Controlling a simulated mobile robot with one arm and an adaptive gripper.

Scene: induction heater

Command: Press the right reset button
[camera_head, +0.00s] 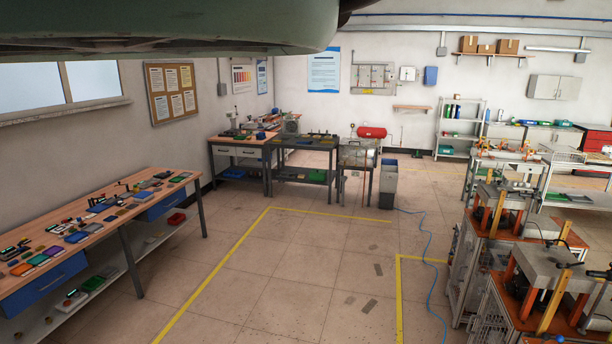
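No reset button can be made out in the head view. Machines with orange and grey frames (500,255) stand at the lower right, partly cut off by the picture edge. Small fittings on them are too small to tell apart. A grey-green body part covers the top left of the view; I cannot tell whether it is mine. My gripper is not in view.
A workbench (120,215) with many small parts runs along the left wall. Further benches (305,160), a bin (388,182) and a red tank (371,132) stand at the back. The middle floor (290,265) is clear. A blue hose (428,255) lies near the machines.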

